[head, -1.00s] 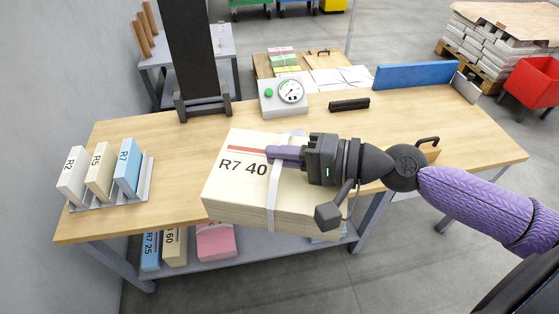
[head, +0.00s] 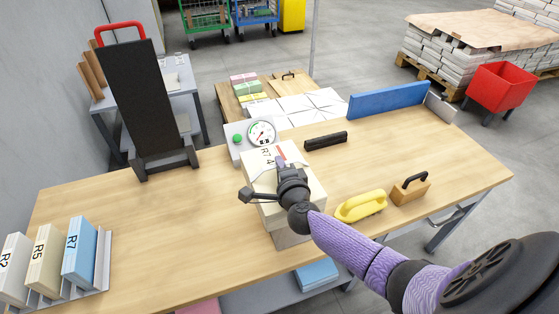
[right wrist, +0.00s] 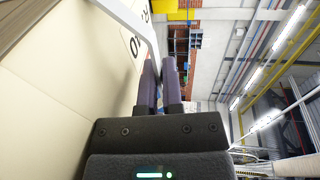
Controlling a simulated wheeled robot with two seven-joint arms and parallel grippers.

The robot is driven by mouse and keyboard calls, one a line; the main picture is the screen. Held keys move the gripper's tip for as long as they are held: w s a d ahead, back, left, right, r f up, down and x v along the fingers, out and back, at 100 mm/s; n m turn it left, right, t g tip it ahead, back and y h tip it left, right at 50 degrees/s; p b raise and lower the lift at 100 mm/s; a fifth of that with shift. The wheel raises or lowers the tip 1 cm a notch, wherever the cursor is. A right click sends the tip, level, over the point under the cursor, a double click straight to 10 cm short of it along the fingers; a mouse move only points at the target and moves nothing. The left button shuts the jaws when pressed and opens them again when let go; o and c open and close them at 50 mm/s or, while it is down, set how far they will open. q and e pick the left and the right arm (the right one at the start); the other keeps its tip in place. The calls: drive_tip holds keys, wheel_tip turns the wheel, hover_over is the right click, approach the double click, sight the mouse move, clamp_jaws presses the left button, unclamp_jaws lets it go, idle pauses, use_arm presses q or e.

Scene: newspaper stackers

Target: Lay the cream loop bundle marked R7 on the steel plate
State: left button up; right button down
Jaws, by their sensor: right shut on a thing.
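The cream bundle (head: 256,163) is a thick block with a white band and a red stripe. Its mark reads R7, with the rest partly covered by my gripper. My right gripper (head: 280,162) is shut at the band on its top. In the right wrist view, the purple fingers (right wrist: 159,75) are close together beside the bundle's cream face (right wrist: 85,85). The bundle is just in front of the grey dial box (head: 238,150). My left gripper is not in view.
A rack at the left holds cards R2 (head: 14,262), R5 (head: 44,262) and R7 (head: 79,255). A black stand (head: 145,100) is at the back left. A yellow-handled tool (head: 360,206) and a wooden block (head: 409,191) lie right. The table's left middle is clear.

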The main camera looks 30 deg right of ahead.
drive_tip(key=shift+w+d+r, duration=0.1)
drive_tip(key=shift+w+d, duration=0.05)
drive_tip(key=shift+w, duration=0.4)
drive_tip(key=shift+s, duration=0.15)
drive_tip(key=shift+s+r, duration=0.1)
drive_tip(key=shift+s, duration=0.05)
wheel_tip(320, 180, down, 7)
drive_tip(key=b, duration=0.5)
drive_tip(key=shift+r, duration=0.2)
drive_tip(key=shift+f+b, duration=0.5)
drive_tip(key=shift+f, duration=0.15)
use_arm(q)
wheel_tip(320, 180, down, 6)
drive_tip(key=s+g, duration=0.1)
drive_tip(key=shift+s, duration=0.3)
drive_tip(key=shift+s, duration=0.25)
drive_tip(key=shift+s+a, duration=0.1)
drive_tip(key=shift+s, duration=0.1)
use_arm(e)
drive_tip(key=shift+f, duration=0.15)
